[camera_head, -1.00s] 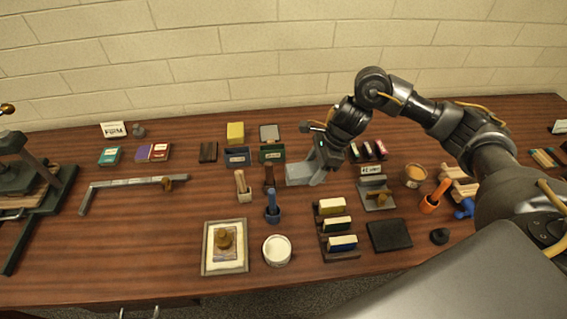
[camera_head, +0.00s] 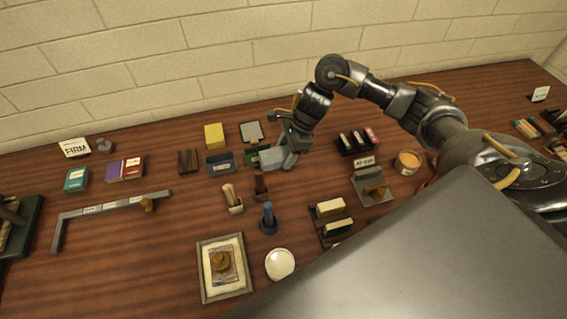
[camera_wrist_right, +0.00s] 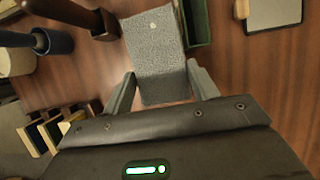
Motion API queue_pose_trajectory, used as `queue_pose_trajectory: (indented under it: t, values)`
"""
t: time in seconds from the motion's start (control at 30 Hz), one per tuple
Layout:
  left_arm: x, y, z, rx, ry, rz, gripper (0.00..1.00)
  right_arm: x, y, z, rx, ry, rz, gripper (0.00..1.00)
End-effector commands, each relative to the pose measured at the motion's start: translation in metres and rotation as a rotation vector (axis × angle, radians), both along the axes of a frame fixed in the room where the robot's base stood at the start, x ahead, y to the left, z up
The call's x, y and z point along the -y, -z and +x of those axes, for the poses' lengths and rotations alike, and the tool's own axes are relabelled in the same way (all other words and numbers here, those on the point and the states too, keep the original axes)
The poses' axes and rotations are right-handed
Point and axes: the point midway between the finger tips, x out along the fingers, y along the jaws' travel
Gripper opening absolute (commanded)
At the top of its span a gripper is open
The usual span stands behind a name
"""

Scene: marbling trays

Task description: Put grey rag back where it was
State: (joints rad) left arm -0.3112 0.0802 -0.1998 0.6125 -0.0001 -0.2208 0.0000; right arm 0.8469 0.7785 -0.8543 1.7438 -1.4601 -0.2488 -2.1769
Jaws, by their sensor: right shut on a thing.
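The grey rag (camera_wrist_right: 155,45) is a flat, speckled grey piece between the fingers of my right gripper (camera_wrist_right: 161,78). In the head view the rag (camera_head: 271,158) shows beside my right gripper (camera_head: 284,160), overlapping the right part of the green holder (camera_head: 252,160). In the right wrist view the green holder (camera_wrist_right: 197,25) lies close along the rag's right side. I cannot tell whether the rag touches the holder or the table. My left gripper is not in view.
A blue holder (camera_head: 221,164) stands left of the green one, with a yellow block (camera_head: 214,136) behind it. A grey plate (camera_head: 251,131) lies behind the green holder. A dark brown stand (camera_head: 261,187) and a blue-handled tool (camera_head: 268,217) stand in front.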

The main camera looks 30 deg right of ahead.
Motion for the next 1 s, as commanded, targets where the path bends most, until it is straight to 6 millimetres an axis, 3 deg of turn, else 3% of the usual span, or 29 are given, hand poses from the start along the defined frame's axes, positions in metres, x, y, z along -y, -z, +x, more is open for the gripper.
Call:
queue_pose_trajectory:
  t: [0.37,0.57,1.0]
  values:
    - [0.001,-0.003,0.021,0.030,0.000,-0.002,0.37,0.001,0.029,-0.002,-0.004,0.005,0.002,0.37]
    - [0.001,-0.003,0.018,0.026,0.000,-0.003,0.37,0.001,0.055,-0.001,-0.002,0.006,0.002,0.37]
    - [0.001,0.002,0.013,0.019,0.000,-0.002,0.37,0.002,0.062,-0.001,0.001,0.004,-0.001,0.37]
